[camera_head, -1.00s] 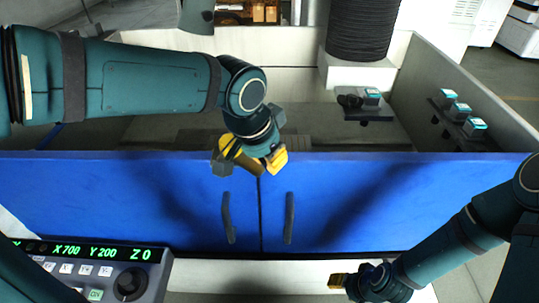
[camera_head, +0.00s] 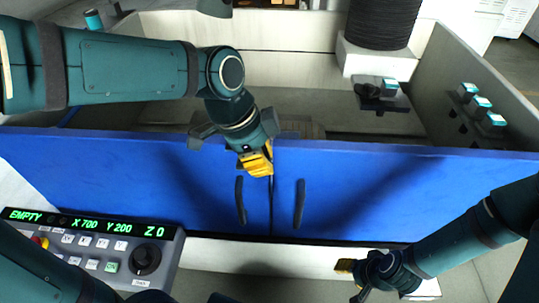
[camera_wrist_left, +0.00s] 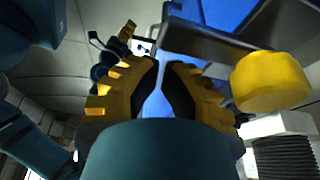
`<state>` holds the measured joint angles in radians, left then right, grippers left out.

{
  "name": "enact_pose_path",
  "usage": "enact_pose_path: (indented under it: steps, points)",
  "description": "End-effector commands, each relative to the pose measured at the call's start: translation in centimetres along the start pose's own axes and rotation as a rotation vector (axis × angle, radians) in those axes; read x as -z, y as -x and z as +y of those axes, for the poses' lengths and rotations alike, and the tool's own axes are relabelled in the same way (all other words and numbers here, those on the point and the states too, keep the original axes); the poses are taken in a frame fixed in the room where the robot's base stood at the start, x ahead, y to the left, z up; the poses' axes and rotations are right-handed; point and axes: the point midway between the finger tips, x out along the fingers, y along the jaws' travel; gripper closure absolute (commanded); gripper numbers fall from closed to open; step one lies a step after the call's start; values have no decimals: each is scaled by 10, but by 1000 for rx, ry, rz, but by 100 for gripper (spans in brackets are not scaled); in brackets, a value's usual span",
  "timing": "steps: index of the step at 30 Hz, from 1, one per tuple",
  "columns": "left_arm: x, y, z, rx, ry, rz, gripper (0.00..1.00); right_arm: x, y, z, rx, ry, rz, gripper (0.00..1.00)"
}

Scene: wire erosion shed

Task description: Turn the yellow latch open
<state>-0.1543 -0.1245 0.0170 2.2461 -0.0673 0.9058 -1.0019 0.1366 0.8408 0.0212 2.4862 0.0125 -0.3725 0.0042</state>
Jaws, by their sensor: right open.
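The yellow latch shows in the left wrist view as a rounded yellow knob (camera_wrist_left: 270,82) beside a dark bar, just right of my left fingers. My left gripper (camera_wrist_left: 163,68) has yellow fingers with dark pads. A narrow gap with blue behind it shows between them, and nothing is seen held. In the head view my left gripper (camera_head: 257,163) is at the blue doors' upper edge, over their middle seam. I cannot separate the latch from the yellow fingers there. My right gripper (camera_head: 346,267) is open, low in front of the doors and away from the latch.
Two blue doors (camera_head: 390,195) with dark upright handles (camera_head: 299,204) span the front of a pale tank. A control panel (camera_head: 95,246) with green digits stands at lower left. A black ribbed column (camera_head: 377,22) and small turquoise-topped blocks (camera_head: 481,104) are at the right.

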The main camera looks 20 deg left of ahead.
Motion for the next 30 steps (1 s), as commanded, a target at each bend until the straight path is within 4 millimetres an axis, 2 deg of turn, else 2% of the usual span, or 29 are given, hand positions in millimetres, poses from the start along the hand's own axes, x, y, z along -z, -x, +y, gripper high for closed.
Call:
enact_pose_path:
  steps: [12, 30]
  points:
    - [-8, 2, 3, 1, 3, -1, 100, 0, -2, 1, -1, 0, 0, 53]
    - [-6, 6, 2, 2, 3, -1, 100, 0, 0, 0, 0, 0, 0, 53]
